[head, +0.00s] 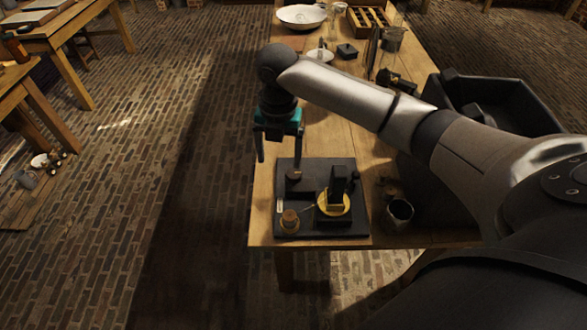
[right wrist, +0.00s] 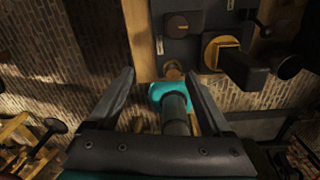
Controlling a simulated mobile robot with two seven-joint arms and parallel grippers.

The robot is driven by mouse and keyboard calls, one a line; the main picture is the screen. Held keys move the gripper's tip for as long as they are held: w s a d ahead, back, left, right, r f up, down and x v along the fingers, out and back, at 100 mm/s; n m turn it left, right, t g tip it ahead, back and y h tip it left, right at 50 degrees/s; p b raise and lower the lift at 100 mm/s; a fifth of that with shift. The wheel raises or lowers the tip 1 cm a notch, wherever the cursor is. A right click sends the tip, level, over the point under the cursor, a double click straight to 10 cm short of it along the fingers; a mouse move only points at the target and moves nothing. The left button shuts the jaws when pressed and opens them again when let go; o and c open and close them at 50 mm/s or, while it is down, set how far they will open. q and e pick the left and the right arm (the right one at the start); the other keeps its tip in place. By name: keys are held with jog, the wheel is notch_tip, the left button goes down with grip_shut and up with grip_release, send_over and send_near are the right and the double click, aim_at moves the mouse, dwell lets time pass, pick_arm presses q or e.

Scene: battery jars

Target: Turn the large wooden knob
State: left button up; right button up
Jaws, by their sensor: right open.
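A dark board (head: 345,168) lies flat near the table's front edge. My right gripper (head: 279,158) is open, points down and is apart from both knobs, over the board's back-left side. Its spread fingers frame a teal and grey part (right wrist: 170,95) that I cannot identify. My left gripper is not in view.
A yellow disc (head: 325,207) with an upright black block stands on the board's right half. A dark cup (head: 399,212) stands right of the board. A large black bin (head: 500,96) is farther right. A white bowl (head: 301,16) is at the back. Open floor lies left of the table.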

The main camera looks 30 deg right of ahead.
jog(key=n, duration=0.2)
send_near(294, 173)
jog(key=f+b, duration=0.1)
jog(key=f, duration=0.3)
jog(key=f+b, duration=0.1)
jog(key=f, duration=0.4)
jog(key=shift+w+a, duration=0.15)
jog(key=shift+w, duration=0.05)
jog(key=shift+c, duration=0.4)
grip_shut()
